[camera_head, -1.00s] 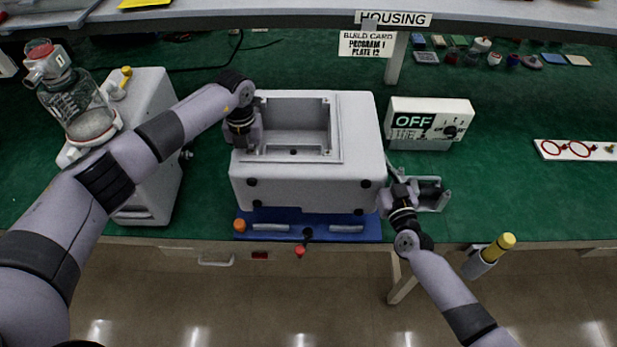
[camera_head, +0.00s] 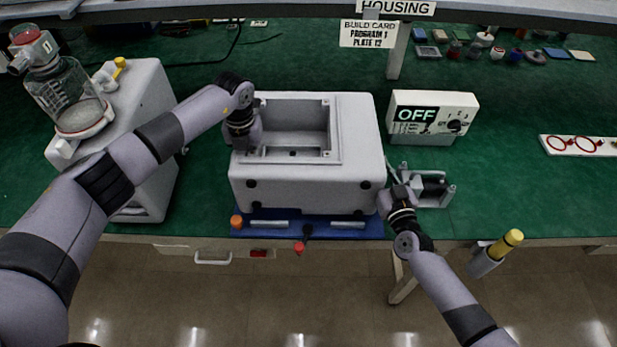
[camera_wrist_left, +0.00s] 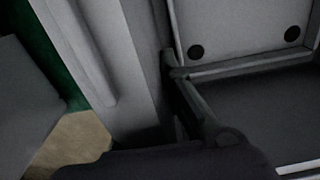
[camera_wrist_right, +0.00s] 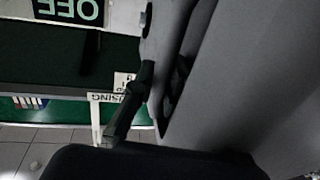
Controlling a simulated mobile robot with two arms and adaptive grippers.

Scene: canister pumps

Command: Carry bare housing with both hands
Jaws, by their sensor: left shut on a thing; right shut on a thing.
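The bare housing (camera_head: 312,182) is a pale grey box with an open rectangular cavity on top, in the middle of the head view. My left gripper (camera_head: 245,145) is shut on its left side at the cavity's edge. In the left wrist view a finger lies along the housing's inner wall (camera_wrist_left: 240,40). My right gripper (camera_head: 388,198) is shut on the housing's lower right front corner. In the right wrist view the grey housing side (camera_wrist_right: 240,80) fills the right. The housing appears level; its underside is hidden.
A blue plate (camera_head: 330,229) with a red-tipped lever lies in front below the housing. A metal bracket (camera_head: 435,188) and an OFF box (camera_head: 432,114) stand at right. A pump with a glass jar (camera_head: 72,98) stands at left. Green mat is clear behind the housing.

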